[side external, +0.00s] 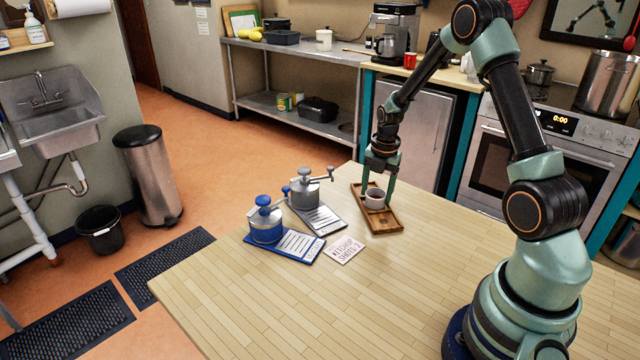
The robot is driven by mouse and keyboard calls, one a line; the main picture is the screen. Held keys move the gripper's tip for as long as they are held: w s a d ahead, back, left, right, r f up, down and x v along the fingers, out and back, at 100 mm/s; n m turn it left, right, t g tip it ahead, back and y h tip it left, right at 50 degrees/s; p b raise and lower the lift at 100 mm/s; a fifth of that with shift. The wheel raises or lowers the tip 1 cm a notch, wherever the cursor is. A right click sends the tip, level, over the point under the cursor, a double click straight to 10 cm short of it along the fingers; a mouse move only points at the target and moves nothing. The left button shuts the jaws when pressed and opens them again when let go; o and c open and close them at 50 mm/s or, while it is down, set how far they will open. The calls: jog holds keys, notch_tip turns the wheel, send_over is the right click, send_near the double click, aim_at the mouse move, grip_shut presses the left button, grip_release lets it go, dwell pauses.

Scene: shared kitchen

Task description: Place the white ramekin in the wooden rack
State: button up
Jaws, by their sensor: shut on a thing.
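The white ramekin (375,199) has a dark inside and sits between the fingers of my gripper (376,190). My gripper points down and is shut on the ramekin. The wooden rack (386,222) is a small brown tray on the table, directly below and around the ramekin in the picture. The ramekin appears upright, within the rack's outline. I cannot tell whether its base touches the rack's floor. The near end of the rack is bare.
The near part of the wooden table (300,310) is clear.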

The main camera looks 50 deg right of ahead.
jog(key=o, duration=1.5)
jog(key=shift+f, duration=0.1)
jog(key=shift+o, duration=0.2)
notch_tip(320, 180, up, 12)
jog(key=s, duration=0.1)
jog(key=s+a+r+m+t, duration=0.1)
jog(key=s+a+r+m, duration=0.2)
jog(key=a+m, duration=0.4)
jog(key=s+a+r+m+t, duration=0.2)
jog(key=s+a+r+m, duration=0.1)
jog(key=a+m, duration=0.3)
jog(key=s+a+r+m+t, duration=0.1)
jog(key=s+a+r+m, duration=0.2)
jog(key=a+m, duration=0.4)
jog(key=shift+s+a+r+m+t+y, duration=0.35)
jog(key=shift+a+r, duration=0.45)
jog(key=shift+a, duration=0.45)
